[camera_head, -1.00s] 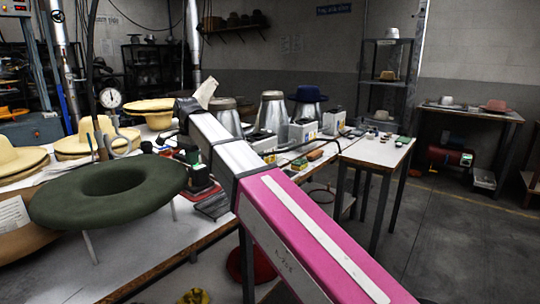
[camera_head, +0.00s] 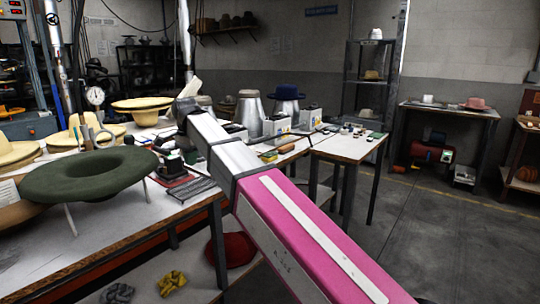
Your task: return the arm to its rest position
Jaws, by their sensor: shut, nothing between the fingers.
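My arm (camera_head: 285,225), a pink and grey link, reaches from the bottom right of the head view up and left across the work table. It ends in a dark joint (camera_head: 185,108) in front of the table's back part. No held thing is visible.
A dark green hat form (camera_head: 60,183) on a thin-legged stand is at the front left of the work table (camera_head: 100,235). Straw hats (camera_head: 85,134) and a dial gauge (camera_head: 95,96) stand behind it. A side table (camera_head: 345,152) is right of the arm. Open floor (camera_head: 430,230) lies right.

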